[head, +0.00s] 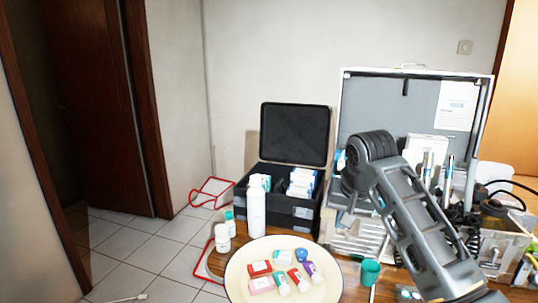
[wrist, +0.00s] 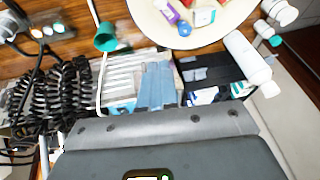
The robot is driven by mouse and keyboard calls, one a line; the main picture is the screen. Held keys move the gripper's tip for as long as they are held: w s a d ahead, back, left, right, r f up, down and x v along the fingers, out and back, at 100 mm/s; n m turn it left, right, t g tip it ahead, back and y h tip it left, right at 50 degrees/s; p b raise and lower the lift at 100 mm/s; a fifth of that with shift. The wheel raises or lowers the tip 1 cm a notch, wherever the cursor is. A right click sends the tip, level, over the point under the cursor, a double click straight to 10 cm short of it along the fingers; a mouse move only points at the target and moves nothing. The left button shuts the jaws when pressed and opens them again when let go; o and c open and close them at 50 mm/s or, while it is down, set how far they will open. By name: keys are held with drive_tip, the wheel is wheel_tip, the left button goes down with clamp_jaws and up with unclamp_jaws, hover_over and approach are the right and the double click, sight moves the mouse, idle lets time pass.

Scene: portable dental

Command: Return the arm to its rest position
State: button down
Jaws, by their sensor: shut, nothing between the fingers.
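My arm (head: 415,215) reaches up from the lower right in the head view and bends at a dark, rounded wrist. It stands in front of the open metal case. In the wrist view my gripper (wrist: 158,66) shows as two narrow fingers side by side, shut, with nothing held. They are above the silver tools and pouches in the case. In the head view the fingers are hard to make out against the case contents.
A cream plate (head: 238,284) holds small boxes and tubes. A green cup (head: 370,272) and white bottle (head: 256,212) stand near it. The metal case (head: 375,92) and black box (head: 296,135) are open behind. Coiled black hoses (wrist: 75,95) lie beside the tools. Floor at left is mostly clear.

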drive_tip(key=s+a+f+t+y, duration=0.1)
drive_tip(key=s+a+f, duration=0.2)
drive_tip(key=s+f, duration=0.35)
drive_tip(key=s+a+f+t+y, duration=0.2)
drive_tip(key=s+a+f, duration=0.1)
drive_tip(key=f, duration=0.6)
drive_tip(key=s+f+t, duration=0.1)
drive_tip(key=s+f, duration=0.2)
drive_tip(key=s, duration=0.5)
drive_tip(key=s+f+t, duration=0.2)
drive_tip(key=s+f, duration=0.2)
drive_tip(key=s, duration=0.4)
drive_tip(key=s+d+r+t+h, duration=0.1)
drive_tip(key=s+d+r, duration=0.15)
drive_tip(key=s, duration=0.65)
drive_tip(key=s+d+r+t+h, duration=0.1)
drive_tip(key=s+d+r, duration=0.15)
drive_tip(key=s, duration=0.65)
drive_tip(key=s+d+r+n+t+h, duration=0.1)
drive_tip(key=s+d+r, duration=0.4)
drive_tip(key=s+r, duration=0.7)
drive_tip(key=shift+s+d+r+n+t, duration=0.3)
drive_tip(key=shift+s+n+t, duration=0.25)
drive_tip(key=shift+n+t, duration=0.3)
